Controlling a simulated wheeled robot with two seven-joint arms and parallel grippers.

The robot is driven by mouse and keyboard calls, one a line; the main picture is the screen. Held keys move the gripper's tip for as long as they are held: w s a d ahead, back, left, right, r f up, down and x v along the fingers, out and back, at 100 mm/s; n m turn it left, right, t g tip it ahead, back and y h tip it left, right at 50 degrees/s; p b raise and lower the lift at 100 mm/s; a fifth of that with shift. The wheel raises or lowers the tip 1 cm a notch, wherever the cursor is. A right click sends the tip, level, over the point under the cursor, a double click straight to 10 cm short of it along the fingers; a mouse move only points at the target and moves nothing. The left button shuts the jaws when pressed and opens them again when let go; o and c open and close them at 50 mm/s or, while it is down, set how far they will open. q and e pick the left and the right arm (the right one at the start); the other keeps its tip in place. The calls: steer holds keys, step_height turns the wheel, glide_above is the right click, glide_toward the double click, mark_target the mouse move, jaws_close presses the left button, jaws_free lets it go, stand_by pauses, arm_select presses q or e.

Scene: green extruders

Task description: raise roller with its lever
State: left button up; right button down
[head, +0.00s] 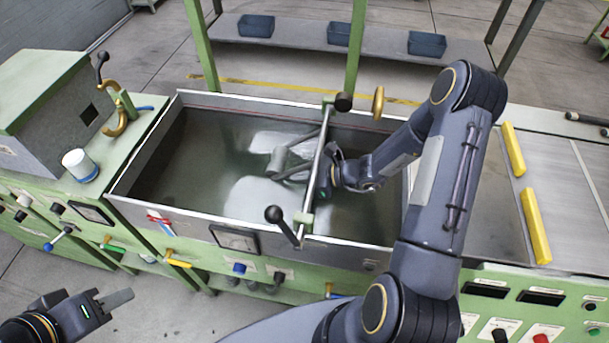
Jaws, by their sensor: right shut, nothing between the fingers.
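The lever (285,228) is a dark rod with a black ball knob, tilted up to the left at the tank's front edge. It joins a metal crossbar (316,160) that spans the water tank (150,213) from front to back. A grey roller frame (290,165) hangs from the bar, low in the water; the roller itself is hard to make out. My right gripper (324,186) is shut and empty beside the crossbar, behind the lever; contact with the bar is unclear. My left gripper (112,300) is low at the left, away from the machine, its opening unclear.
A brass handwheel (378,102) and a black knob (343,102) stand at the tank's back edge. Yellow bars (537,226) lie right of my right arm. Floor is free around my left gripper.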

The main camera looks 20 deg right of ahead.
mark_target(277, 170)
stand_by(0.4)
steer(key=shift+a+b, duration=0.1)
steer(key=shift+b, duration=0.35)
steer(key=shift+w+a+r+t+y+b, duration=0.15)
steer(key=shift+w+a+t+y+b, duration=0.15)
steer(key=shift+y+b, duration=0.35)
steer(key=a+r+t+y+b, duration=0.1)
steer(key=b, duration=0.1)
steer(key=w+r+t+y+b, duration=0.1)
steer(key=b, duration=0.1)
steer(key=a+r+y+b, duration=0.1)
steer(key=b, duration=0.1)
steer(key=shift+w+a+r+t+y+b, duration=0.25)
steer(key=shift+w+a+t+y+b, duration=0.1)
steer(key=shift+t+b, duration=0.05)
steer(key=shift+w+a+r+t+y, duration=0.1)
steer(key=shift+a+r+t+y, duration=0.05)
steer(key=shift+r+y, duration=0.15)
steer(key=shift+w+a+r+t+y, duration=0.1)
steer(key=shift+r+t+y, duration=0.1)
steer(key=shift+r, duration=0.2)
steer(key=shift+w+a+r, duration=0.1)
steer(key=shift+a+r, duration=0.05)
steer(key=shift+r, duration=0.75)
